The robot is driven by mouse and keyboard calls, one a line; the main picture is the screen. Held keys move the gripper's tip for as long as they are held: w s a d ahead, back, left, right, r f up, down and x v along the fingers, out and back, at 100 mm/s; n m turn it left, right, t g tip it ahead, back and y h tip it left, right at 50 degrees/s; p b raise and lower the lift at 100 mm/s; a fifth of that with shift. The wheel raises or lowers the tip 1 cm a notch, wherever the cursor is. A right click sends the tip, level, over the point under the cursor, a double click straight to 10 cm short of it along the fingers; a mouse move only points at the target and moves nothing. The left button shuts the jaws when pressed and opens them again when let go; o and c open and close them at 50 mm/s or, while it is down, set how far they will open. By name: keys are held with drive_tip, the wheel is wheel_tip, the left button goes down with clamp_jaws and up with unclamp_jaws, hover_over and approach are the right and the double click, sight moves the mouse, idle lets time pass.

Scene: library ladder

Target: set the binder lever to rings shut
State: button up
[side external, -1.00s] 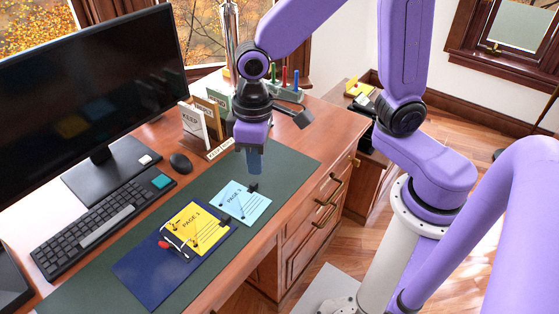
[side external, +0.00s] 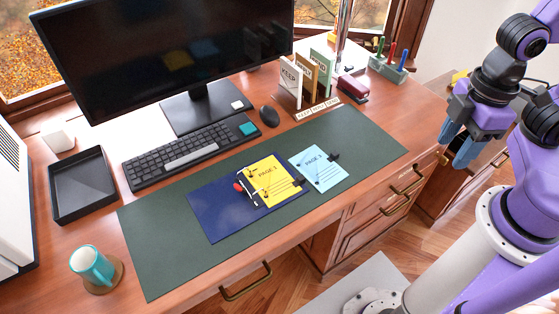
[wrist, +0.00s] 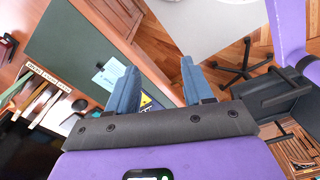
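The navy binder (side external: 222,212) lies open on the green desk mat in the side external view. A yellow page (side external: 271,176) lies on its right half, beside the metal ring strip (side external: 249,194). The lever's red tip (side external: 238,186) shows at the left of the strip. The rings are too small to tell open or shut. My gripper (side external: 457,146) is off the desk's right edge, far from the binder, with its blue fingers apart and nothing between them. In the wrist view my gripper (wrist: 158,88) also shows a gap; its left finger hides most of the binder.
A light blue page (side external: 318,168) with a black clip lies on the mat (side external: 160,230), right of the binder. The keyboard (side external: 190,153) and mouse (side external: 269,116) are behind. A teal mug (side external: 92,265) is at front left. A red stapler (side external: 353,88) stands back right.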

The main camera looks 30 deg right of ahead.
drive_tip(key=w+a+n, duration=0.2)
drive_tip(key=w+a, duration=1.3)
drive_tip(key=a, duration=0.1)
drive_tip(key=n, duration=0.3)
hover_over(236, 186)
wheel_tip(236, 186, down, 8)
drive_tip(key=f, duration=0.1)
wheel_tip(236, 186, down, 16)
drive_tip(key=shift+w+f, duration=0.1)
drive_tip(key=shift+f, duration=0.15)
